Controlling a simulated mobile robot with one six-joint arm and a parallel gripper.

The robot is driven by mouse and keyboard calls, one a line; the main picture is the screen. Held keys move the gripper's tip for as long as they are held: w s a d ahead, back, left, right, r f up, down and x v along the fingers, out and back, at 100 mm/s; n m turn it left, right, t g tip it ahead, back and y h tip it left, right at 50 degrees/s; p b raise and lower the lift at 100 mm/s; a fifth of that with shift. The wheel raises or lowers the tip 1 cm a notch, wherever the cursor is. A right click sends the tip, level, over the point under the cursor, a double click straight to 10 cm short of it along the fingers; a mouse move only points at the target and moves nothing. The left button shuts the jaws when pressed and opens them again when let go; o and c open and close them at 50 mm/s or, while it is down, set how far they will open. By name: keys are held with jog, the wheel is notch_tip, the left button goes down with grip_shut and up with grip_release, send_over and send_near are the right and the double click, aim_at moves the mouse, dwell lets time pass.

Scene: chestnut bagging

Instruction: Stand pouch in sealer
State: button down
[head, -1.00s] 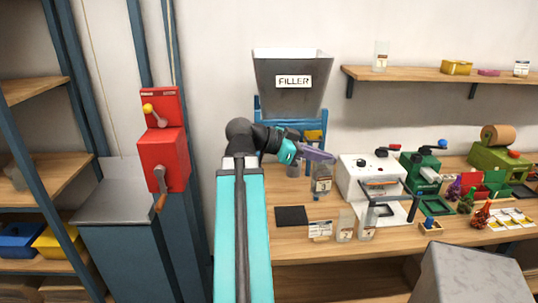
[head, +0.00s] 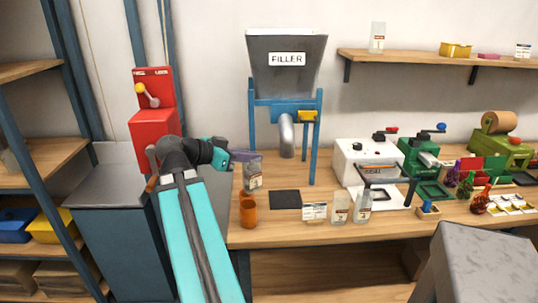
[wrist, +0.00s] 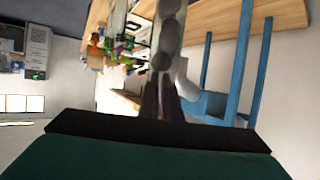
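My gripper (head: 240,156), with purple fingers, is shut on a clear pouch with a pale label (head: 253,177). In the wrist view the fingers (wrist: 160,100) meet a grey, lumpy shape (wrist: 168,35) that seems to be the pouch. The sealer is the white machine (head: 352,159) with a dark frame in front, on the bench to the right, well apart from my gripper. Whether the pouch's base touches anything is unclear.
The filler (head: 287,75) stands on blue legs between my gripper and the sealer. A green machine (head: 421,158) stands right of the sealer.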

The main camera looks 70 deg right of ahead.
jog(key=w+a+f+n+t+b, duration=0.35)
jog(key=w+a+f, duration=0.35)
jog(key=w, duration=0.5)
jog(key=w+a+f+n+t+h+b, duration=0.1)
jog(key=w+a+f+n+t+b, duration=0.3)
jog(key=w+a, duration=0.6)
jog(key=w+a+f+n+t+b, duration=0.2)
jog(key=w+a+f+n+t, duration=0.45)
jog(key=w, duration=0.75)
jog(key=w+a+f+n+t+y+b, duration=0.25)
jog(key=w+a, duration=0.25)
jog(key=a, duration=0.3)
jog(key=w+a+f+n+t+y+b, duration=0.1)
jog(key=w+a+f+n+t+y, duration=0.2)
jog(key=w+a, duration=0.45)
jog(key=w+a+r+n+y, duration=0.1)
jog(key=a+n+y, duration=0.1)
jog(key=a, duration=0.5)
jog(key=w+a+r+n+t+y, duration=0.1)
jog(key=w+a+r+n+y, duration=0.1)
jog(key=a, duration=0.5)
jog(key=shift+w+a+r+n+y+b, duration=0.2)
jog(key=shift+a+n+y+b, duration=0.3)
jog(key=shift+y, duration=0.85)
jog(key=shift+s, duration=0.1)
